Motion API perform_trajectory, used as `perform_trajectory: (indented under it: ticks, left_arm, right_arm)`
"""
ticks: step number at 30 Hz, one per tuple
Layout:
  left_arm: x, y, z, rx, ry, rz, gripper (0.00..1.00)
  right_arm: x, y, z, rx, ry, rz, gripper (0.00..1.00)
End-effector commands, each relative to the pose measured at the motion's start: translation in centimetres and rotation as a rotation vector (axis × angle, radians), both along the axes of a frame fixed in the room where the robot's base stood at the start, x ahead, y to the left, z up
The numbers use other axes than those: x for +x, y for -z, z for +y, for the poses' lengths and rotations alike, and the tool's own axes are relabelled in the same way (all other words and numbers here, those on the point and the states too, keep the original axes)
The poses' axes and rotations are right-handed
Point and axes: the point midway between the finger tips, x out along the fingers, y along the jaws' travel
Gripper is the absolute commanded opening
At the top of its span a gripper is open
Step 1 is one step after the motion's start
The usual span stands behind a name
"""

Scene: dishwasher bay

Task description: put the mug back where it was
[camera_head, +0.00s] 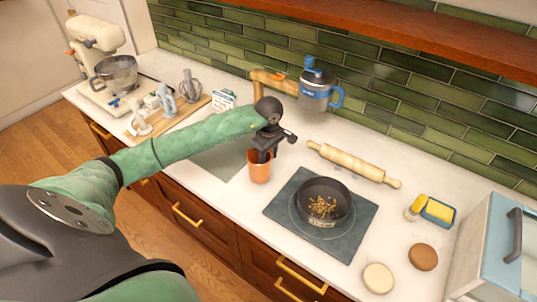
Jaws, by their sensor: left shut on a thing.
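An orange mug (259,172) is upright near the front edge of the counter, between the sink and the hob. My left gripper (266,154) points down into the top of the mug and is shut on it. The fingertips and part of the rim are hidden by the gripper. I cannot tell whether the mug's base touches the counter. My right gripper is not in view.
A black pan (324,203) with small brown pieces sits on the dark hob (281,213). A rolling pin (353,165) lies behind it. A blue-handled jug (317,98) stands by the wall.

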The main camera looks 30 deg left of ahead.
Motion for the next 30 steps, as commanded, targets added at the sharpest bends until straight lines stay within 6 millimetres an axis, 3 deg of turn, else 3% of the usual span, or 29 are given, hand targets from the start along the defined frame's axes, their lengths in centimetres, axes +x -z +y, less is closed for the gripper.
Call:
perform_trajectory:
  ticks: [6,23,24,27,30]
  left_arm:
    - [0.0,0.8,0.0,0.000,0.000,0.000,0.04]
    - [0.0,1.1,0.0,0.000,0.000,0.000,0.04]
    - [0.0,1.1,0.0,0.000,0.000,0.000,0.48]
    - [0.0,1.1,0.0,0.000,0.000,0.000,0.64]
    - [0.0,1.1,0.0,0.000,0.000,0.000,0.64]
  right_arm:
    - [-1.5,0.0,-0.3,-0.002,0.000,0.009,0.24]
    - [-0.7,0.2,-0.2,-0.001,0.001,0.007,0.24]
    - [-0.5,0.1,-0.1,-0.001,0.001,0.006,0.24]
    - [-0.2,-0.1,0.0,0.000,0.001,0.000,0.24]
    - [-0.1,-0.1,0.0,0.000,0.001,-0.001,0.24]
